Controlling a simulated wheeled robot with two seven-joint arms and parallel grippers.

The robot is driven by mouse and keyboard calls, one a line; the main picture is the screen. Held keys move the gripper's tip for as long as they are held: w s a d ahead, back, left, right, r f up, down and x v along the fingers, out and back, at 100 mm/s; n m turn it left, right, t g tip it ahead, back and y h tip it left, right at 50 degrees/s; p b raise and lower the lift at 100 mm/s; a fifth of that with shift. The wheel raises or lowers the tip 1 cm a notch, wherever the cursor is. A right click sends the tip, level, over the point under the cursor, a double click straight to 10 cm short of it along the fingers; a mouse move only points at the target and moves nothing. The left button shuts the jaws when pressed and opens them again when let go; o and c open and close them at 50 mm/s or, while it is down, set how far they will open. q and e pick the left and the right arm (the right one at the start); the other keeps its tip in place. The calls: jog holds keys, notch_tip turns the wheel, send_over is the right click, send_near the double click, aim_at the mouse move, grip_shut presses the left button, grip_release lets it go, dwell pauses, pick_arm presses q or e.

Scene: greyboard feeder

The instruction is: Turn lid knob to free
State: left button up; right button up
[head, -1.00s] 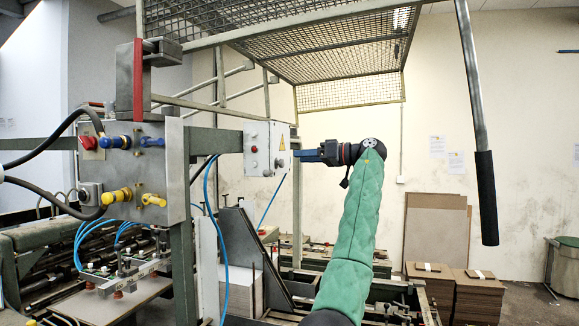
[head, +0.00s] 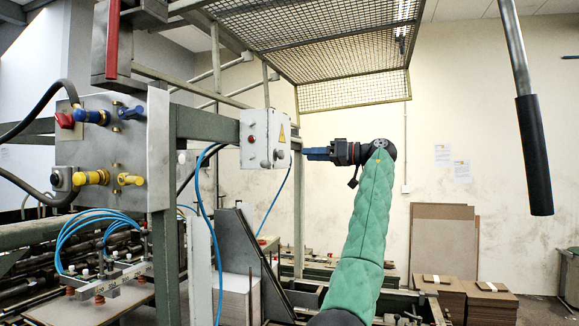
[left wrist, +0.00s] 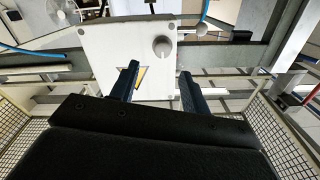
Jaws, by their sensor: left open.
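A light grey control box (head: 258,153) with a yellow warning triangle (head: 282,132) stands left of my left gripper (head: 312,153) in the head view. A grey round knob (head: 279,154) and other small controls sit on its face. In the left wrist view, the box face (left wrist: 110,48) fills the upper middle and a round knob (left wrist: 162,47) stands out from it. My left gripper (left wrist: 158,85) is open, with its two blue fingers apart. The knob appears beyond and between the fingers, not touched. I cannot tell which knob is the lid knob. My right gripper is not in view.
A metal panel (head: 128,165) with red, blue and yellow fittings stands at left. Blue hoses hang beside the box. A wire mesh guard (head: 320,40) is overhead. A bar with a black grip (head: 534,155) hangs at right. Cardboard stacks (head: 490,303) stand low at right.

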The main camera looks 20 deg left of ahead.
aim_at(284, 155)
pick_arm(q)
jog(key=a+p, duration=0.3)
jog(key=a, duration=0.3)
jog(key=shift+a, duration=0.3)
jog(key=shift+a+f, duration=0.1)
jog(key=shift+a, duration=0.45)
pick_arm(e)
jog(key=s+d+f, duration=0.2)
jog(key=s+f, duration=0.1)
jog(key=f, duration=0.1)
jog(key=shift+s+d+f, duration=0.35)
pick_arm(q)
jog(key=c, duration=1)
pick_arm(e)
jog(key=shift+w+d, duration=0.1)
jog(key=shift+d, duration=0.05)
